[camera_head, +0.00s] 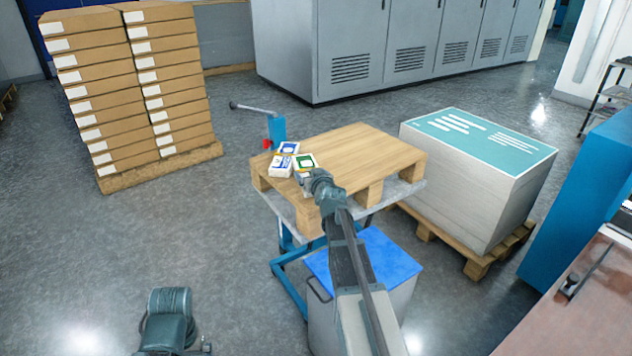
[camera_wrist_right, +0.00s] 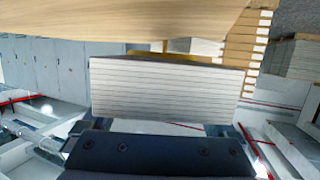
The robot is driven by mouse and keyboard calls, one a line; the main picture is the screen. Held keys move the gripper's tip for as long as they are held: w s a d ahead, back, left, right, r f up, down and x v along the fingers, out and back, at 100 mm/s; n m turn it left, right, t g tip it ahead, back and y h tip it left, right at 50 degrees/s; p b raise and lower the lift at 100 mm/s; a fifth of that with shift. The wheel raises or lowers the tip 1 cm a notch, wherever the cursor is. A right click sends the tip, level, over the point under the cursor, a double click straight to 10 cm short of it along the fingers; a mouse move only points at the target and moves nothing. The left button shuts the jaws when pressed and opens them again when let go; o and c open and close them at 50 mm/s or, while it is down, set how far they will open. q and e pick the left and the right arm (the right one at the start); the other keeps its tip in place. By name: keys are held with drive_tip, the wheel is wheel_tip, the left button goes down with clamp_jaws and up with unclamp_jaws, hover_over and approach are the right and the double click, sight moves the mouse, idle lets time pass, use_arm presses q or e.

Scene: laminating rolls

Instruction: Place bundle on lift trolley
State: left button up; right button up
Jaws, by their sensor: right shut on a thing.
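The lift trolley (camera_head: 282,268) has a blue frame and carries a wooden pallet (camera_head: 350,145) on its top. My right gripper (camera_head: 307,178) is at the pallet's front left part, shut on a bundle with a green and white top (camera_head: 305,161). In the right wrist view the bundle's white layered edge (camera_wrist_right: 165,90) sits right before the dark gripper (camera_wrist_right: 160,145), with wood beyond it. Two more bundles with blue and white tops, a back one (camera_head: 289,147) and a left one (camera_head: 281,166), lie beside it on the pallet. Whether the held bundle touches the pallet cannot be told.
A blue-lidded bin (camera_head: 385,262) stands under my right arm. A tall sheet stack (camera_head: 470,190) on a pallet stands right of the trolley. Stacked brown boxes (camera_head: 135,85) stand back left, grey cabinets (camera_head: 400,45) behind. The pallet's right part and left floor are clear.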

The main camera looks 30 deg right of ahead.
drive_tip(key=shift+w+d+f, duration=0.1)
drive_tip(key=shift+w+d, duration=0.25)
drive_tip(key=shift+d, duration=0.3)
drive_tip(key=shift+w+d, duration=0.35)
drive_tip(key=shift+d, duration=0.25)
wheel_tip(320, 180, down, 4)
drive_tip(key=b, duration=0.3)
drive_tip(key=shift+r+b, duration=0.2)
drive_tip(key=shift+b, duration=0.15)
drive_tip(key=shift+f, duration=0.1)
drive_tip(key=o, duration=1.4)
